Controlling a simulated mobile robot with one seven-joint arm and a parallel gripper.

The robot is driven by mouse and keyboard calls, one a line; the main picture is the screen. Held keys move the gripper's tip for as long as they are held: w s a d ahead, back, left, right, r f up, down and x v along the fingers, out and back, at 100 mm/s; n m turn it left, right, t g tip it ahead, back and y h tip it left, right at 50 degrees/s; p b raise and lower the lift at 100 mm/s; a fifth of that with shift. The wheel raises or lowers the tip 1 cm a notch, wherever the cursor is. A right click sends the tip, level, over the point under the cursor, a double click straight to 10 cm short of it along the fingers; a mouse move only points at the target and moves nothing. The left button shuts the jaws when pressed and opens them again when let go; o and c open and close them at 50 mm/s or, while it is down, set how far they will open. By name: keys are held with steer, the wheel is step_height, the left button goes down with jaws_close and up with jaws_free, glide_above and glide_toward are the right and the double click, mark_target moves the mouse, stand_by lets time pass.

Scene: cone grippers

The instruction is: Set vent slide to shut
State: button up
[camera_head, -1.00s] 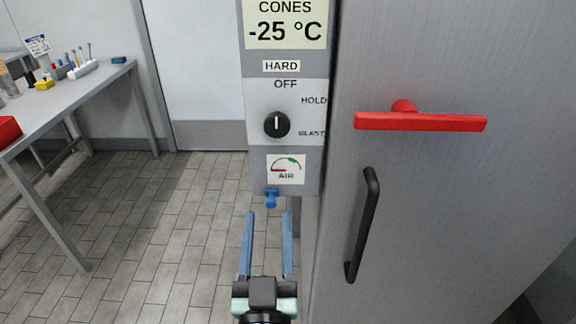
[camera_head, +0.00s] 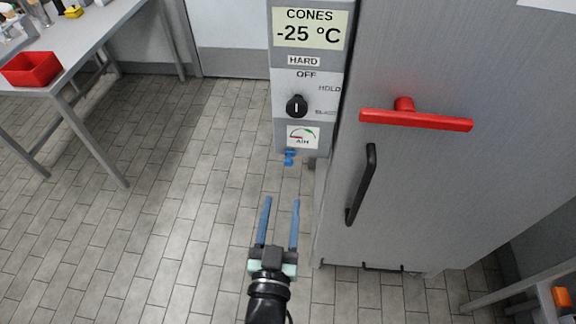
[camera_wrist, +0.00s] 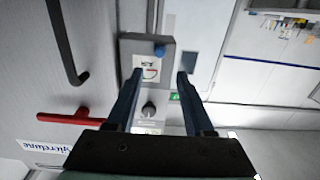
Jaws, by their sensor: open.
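No part marked as a vent slide is visible. A small blue fitting (camera_head: 289,157) sticks out under the AIR gauge (camera_head: 302,137) at the bottom of the grey control panel; I cannot tell whether it is the slide. It also shows in the wrist view as a round blue end (camera_wrist: 159,51). My gripper (camera_head: 282,200) is open and empty, its two blue fingers pointing toward the panel. In the head view its tips are below the blue fitting and apart from it. In the wrist view the AIR gauge (camera_wrist: 150,68) shows between the fingers (camera_wrist: 160,73).
A black dial (camera_head: 297,106) sits above the gauge. The grey cabinet door on the right has a red handle (camera_head: 416,120) and a black bar handle (camera_head: 361,185). A table with a red bin (camera_head: 31,69) stands left. The tiled floor (camera_head: 190,200) between is clear.

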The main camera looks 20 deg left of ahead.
mark_target(288, 164)
steer(key=p+x, duration=0.1)
steer(key=x, duration=0.7)
steer(key=shift+w+r+p, duration=0.1)
steer(key=shift+p, duration=0.3)
steer(key=shift+w+a, duration=0.2)
steer(key=shift+w, duration=0.35)
jaws_close()
stand_by(0.5)
